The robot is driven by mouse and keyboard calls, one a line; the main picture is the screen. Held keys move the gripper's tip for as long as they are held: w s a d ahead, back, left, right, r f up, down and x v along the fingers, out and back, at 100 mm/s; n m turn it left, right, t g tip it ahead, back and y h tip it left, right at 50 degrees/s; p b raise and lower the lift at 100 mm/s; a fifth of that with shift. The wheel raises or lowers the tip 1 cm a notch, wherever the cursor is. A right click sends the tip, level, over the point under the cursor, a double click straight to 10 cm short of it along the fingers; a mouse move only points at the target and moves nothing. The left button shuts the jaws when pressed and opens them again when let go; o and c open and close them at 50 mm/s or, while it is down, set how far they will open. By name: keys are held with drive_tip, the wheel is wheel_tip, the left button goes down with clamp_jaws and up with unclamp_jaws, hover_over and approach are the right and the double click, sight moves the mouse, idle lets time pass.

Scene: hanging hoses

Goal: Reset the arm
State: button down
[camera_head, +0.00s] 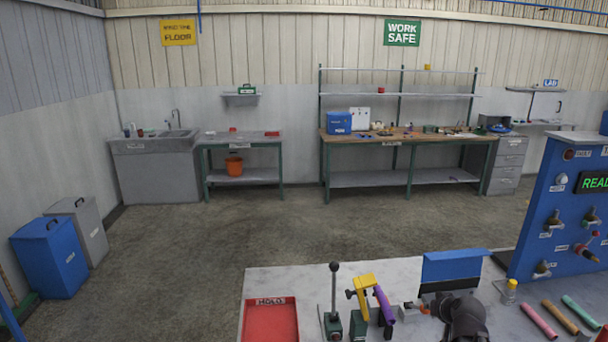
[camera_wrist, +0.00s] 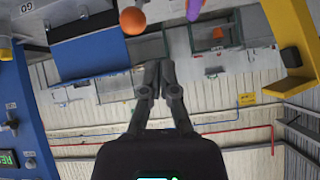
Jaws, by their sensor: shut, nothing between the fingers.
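My gripper (camera_wrist: 158,75) shows in the wrist view with its two dark fingers together and nothing between them. The wrist view is upside down, with the wall and ceiling towards the bottom. The fingers are in the air, pointing up the picture. In the head view a dark part of my arm (camera_head: 466,318) stands over the near workbench (camera_head: 370,276), in front of a blue panel (camera_head: 452,266). The fingertips cannot be made out there.
A blue valve panel (camera_head: 560,225) stands at right. The floor behind is open.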

drive_tip(key=s+a+f+g, duration=0.2)
drive_tip(key=s+a+g, duration=0.1)
drive_tip(key=a, duration=0.3)
drive_tip(key=s+a+f+g, duration=0.2)
drive_tip(key=s+a+g, duration=0.1)
drive_tip(key=a, duration=0.4)
drive_tip(key=s+a+f+n+g, duration=0.1)
drive_tip(key=s+a+f+g, duration=0.1)
drive_tip(key=s+a, duration=0.3)
drive_tip(key=shift+s+a+f+g+h, duration=0.25)
drive_tip(key=shift+s+a+g+h, duration=0.05)
drive_tip(key=shift+a+g, duration=0.65)
